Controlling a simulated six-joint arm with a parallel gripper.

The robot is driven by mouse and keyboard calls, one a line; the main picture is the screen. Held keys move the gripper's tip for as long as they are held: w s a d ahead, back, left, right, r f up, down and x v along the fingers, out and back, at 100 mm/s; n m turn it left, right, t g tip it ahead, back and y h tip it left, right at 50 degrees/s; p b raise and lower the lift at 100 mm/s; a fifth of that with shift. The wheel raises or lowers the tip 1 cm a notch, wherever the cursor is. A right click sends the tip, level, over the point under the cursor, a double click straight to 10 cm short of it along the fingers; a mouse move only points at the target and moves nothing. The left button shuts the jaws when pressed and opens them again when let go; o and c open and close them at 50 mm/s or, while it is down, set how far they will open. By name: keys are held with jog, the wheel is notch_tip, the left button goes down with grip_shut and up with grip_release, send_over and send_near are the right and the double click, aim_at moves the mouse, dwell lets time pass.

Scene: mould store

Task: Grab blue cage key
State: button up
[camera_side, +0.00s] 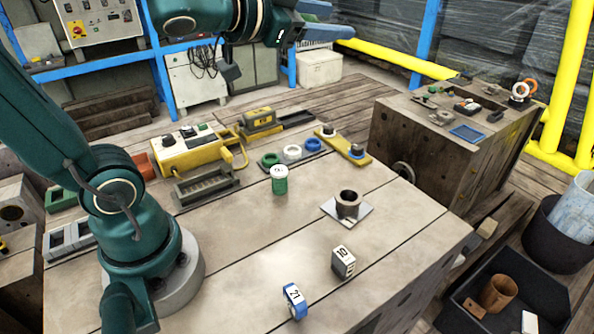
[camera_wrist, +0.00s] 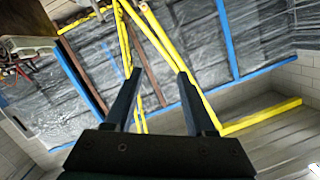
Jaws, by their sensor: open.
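A blue band-shaped item with a white label marked 21 (camera_side: 294,300) stands on the near part of the wooden worktable (camera_side: 225,260) in the side view. It is the nearest match to the blue cage key, but I cannot make out a key shape. My gripper (camera_wrist: 160,75) shows in the wrist view with its two dark fingers apart and nothing between them. It points toward the far wall and yellow rails. In the side view my arm reaches across the top, high above the table and far from the blue item.
A block marked 10 (camera_side: 343,262), a brown cup on a plate (camera_side: 348,203) and a green jar (camera_side: 280,180) stand on the table. Coloured rings (camera_side: 292,152) and a yellow machine (camera_side: 188,150) lie behind. A dark bin (camera_side: 515,280) sits right. The table's front middle is mostly clear.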

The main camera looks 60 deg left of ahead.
jog(key=w+d+m+h, duration=0.2)
jog(key=d+m+h, duration=0.3)
jog(key=m+g+h, duration=0.9)
jog(key=g+h, duration=0.2)
jog(key=g, duration=0.6)
send_over(287, 284)
jog(key=a, duration=0.3)
notch_tip(287, 284, down, 11)
notch_tip(287, 284, down, 16)
jog(key=shift+w+d+r, duration=0.1)
jog(key=shift+w, duration=0.05)
jog(key=shift+t+y, duration=0.3)
jog(key=shift+x, duration=2.6)
grip_shut()
